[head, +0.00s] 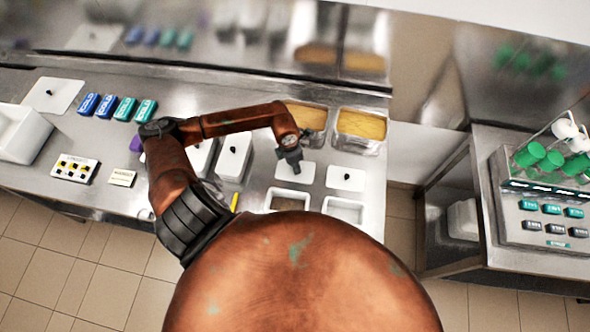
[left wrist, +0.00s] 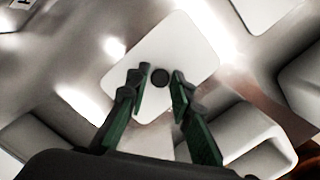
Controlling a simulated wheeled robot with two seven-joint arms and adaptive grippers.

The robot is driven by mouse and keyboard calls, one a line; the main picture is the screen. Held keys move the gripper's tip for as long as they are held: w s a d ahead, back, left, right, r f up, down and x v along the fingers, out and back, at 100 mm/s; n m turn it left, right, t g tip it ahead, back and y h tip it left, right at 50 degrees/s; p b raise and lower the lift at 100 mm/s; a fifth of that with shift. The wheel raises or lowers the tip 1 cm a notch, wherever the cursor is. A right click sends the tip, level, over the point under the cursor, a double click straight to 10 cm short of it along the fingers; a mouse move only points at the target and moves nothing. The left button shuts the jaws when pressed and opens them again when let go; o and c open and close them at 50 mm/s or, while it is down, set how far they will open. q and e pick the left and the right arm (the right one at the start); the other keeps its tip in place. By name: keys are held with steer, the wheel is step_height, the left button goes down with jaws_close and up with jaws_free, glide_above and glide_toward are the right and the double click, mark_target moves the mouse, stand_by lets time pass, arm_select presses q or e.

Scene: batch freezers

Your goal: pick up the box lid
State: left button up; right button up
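A white box lid (head: 284,174) with a small black knob lies flat on the steel counter, below my left gripper (head: 292,160). In the left wrist view the lid (left wrist: 196,48) fills the middle, and its black knob (left wrist: 160,77) shows between the fingertips of my left gripper (left wrist: 161,80). The fingers are open and apart on either side of the knob. I cannot tell how far above the lid they are. A second similar lid (head: 345,184) lies to the right. My right gripper is not in view.
Open white boxes (head: 289,193) stand just in front of the lids. Lidded white boxes (head: 234,158) stand to the left. Two pans with yellow contents (head: 361,125) stand behind. Blue and teal packs (head: 106,106) and another white lid (head: 53,93) lie farther left.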

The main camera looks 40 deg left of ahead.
arm_select(q)
jaws_close()
steer(key=shift+r, duration=0.15)
